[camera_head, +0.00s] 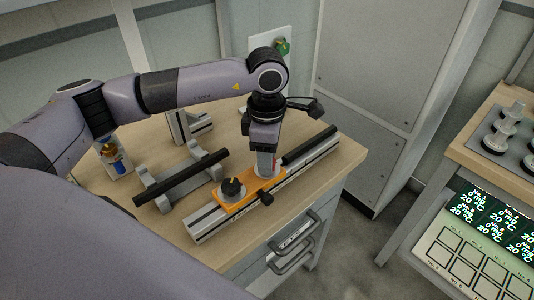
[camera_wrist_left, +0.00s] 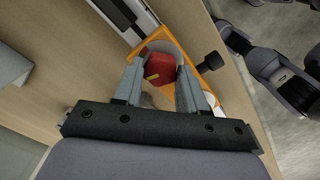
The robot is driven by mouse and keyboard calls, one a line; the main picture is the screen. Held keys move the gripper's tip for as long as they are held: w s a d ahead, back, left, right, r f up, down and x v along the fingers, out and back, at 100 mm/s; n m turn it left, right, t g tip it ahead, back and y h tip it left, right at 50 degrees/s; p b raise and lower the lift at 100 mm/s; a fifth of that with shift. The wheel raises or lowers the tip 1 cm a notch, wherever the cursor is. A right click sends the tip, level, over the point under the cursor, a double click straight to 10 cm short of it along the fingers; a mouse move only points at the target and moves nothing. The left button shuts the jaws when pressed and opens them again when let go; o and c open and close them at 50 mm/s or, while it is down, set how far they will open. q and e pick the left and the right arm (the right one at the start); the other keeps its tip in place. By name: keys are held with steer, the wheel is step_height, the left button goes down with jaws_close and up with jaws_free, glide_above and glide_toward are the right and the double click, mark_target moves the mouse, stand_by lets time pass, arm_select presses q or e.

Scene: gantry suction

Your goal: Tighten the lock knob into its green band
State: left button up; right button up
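An orange carriage (camera_head: 249,188) sits on a metal rail (camera_head: 215,221) on the wooden bench. A red knob with a yellow mark (camera_wrist_left: 160,70), seemingly the lock knob, stands on the carriage. My left gripper (camera_head: 267,165) points down at the carriage's far end. In the left wrist view its two fingers (camera_wrist_left: 160,74) flank the red knob, with no clear gap on either side. The carriage also bears a black round knob (camera_head: 232,187) and a black side knob (camera_head: 266,198). I cannot make out a green band; the fingers hide part of the knob's surroundings. My right gripper is not in view.
A black bar on grey brackets (camera_head: 181,178) lies left of the rail. A small holder with a blue and orange item (camera_head: 116,160) stands farther left. A white panel with a green knob (camera_head: 282,47) stands behind.

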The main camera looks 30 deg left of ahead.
arm_select(q)
steer(key=c, duration=0.4)
steer(key=shift+f+m+b, duration=0.2)
steer(key=shift+m+b, duration=0.1)
steer(key=shift+b, duration=0.3)
steer(key=m+b, duration=0.2)
steer(key=b, duration=0.1)
steer(key=shift+m, duration=0.4)
steer(key=shift+r+m+b, duration=0.15)
steer(key=shift+m+b, duration=0.4)
steer(key=shift+m, duration=0.35)
steer(key=shift+r, duration=0.1)
steer(key=o, duration=1.1)
steer(key=shift+r, duration=3.6)
